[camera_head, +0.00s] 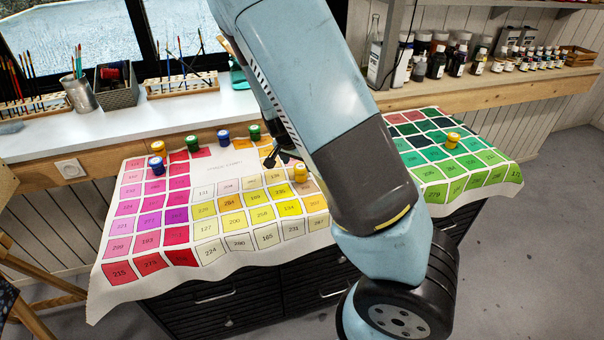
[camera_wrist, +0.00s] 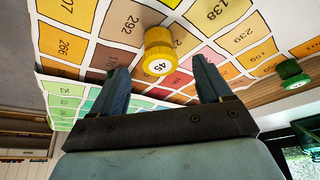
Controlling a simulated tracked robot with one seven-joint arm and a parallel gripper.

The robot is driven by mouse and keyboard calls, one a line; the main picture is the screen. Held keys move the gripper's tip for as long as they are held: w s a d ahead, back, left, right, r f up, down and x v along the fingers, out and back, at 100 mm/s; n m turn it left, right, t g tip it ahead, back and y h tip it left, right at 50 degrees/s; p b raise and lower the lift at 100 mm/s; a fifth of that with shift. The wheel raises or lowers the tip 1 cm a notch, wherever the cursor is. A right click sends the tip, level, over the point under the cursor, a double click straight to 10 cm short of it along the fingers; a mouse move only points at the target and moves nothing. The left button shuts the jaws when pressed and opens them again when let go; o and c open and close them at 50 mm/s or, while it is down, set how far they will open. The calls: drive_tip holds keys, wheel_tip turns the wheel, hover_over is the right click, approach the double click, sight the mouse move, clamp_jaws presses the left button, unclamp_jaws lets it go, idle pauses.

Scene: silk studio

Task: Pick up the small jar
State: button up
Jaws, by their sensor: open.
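Several small jars stand on the colour-chart cloth, and I cannot tell which one the task means. In the wrist view a yellow jar (camera_wrist: 160,40) with a white round face marked 45 shows just beyond and between the fingertips, apart from them. My gripper (camera_wrist: 160,68) is open and empty. In the head view the arm hides most of my gripper; a dark part of it shows near the cloth's middle. There, a yellow-orange jar (camera_head: 301,174) stands near it. A blue jar (camera_head: 157,166), green jar (camera_head: 193,144), second blue jar (camera_head: 224,138) and second green jar (camera_head: 254,133) stand to the left.
Another orange jar (camera_head: 453,140) stands on the green squares at right. A green jar (camera_wrist: 291,74) shows at the wrist view's right. The cloth (camera_head: 105,275) covers a dark drawer cabinet. Brush holders (camera_head: 185,85) line the sill. A shelf of bottles (camera_head: 470,95) runs behind.

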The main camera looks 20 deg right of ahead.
sight(299, 168)
drive_tip(key=shift+x, duration=3.15)
drive_tip(key=shift+s, duration=0.1)
drive_tip(key=c, duration=1.1)
